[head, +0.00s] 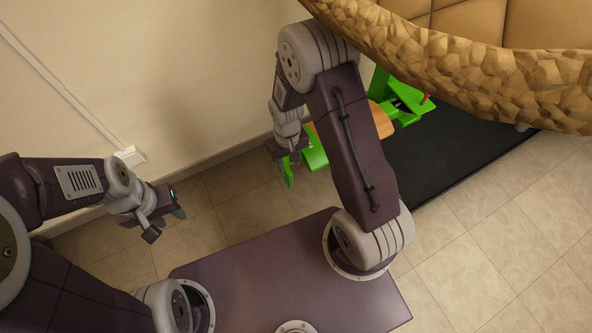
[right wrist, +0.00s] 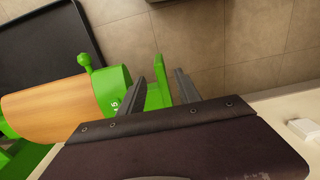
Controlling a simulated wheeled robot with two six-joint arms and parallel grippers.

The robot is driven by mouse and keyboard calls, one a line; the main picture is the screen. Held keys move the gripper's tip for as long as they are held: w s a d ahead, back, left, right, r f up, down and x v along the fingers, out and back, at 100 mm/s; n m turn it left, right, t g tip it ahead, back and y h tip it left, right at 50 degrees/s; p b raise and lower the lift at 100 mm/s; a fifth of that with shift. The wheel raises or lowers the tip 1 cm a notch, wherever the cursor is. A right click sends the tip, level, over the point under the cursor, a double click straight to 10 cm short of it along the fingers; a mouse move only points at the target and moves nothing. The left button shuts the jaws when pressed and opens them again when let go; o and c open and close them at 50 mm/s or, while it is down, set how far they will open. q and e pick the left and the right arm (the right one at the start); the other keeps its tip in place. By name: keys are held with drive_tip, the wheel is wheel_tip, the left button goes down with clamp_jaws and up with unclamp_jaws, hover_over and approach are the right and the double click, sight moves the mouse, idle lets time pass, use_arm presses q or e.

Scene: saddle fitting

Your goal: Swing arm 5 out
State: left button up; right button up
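Arm 5 is a green part; its end block, marked "5" (right wrist: 114,103), shows in the right wrist view beside an orange-tan roller (right wrist: 48,108). A green upright tab (right wrist: 159,96) stands at its end. In the head view the green arm (head: 315,152) sits near the wall, partly hidden by my right arm. My right gripper (right wrist: 160,88) is open, with its two fingers on either side of the green tab; a gap shows on the right finger's side. It also shows in the head view (head: 286,147). My left gripper (head: 168,222) is open and empty, far left of the arm.
A green knob (right wrist: 84,60) rises beside the roller. A black mat (head: 445,150) lies under the green fixture (head: 408,101). A large shell with a rough, golden-brown rim (head: 480,62) overhangs at top right. The wall (head: 180,70) is close behind; tiled floor is clear at lower right.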

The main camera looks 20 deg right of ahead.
drive_tip(key=b, duration=0.5)
hover_over(290, 182)
drive_tip(key=w, duration=0.1)
wheel_tip(290, 182, down, 6)
drive_tip(key=shift+d+f, duration=0.1)
drive_tip(key=shift+d, duration=0.05)
wheel_tip(290, 182, down, 9)
drive_tip(key=b, duration=0.6)
drive_tip(key=shift+b, duration=0.35)
drive_tip(key=shift+c, duration=0.3)
clamp_jaws()
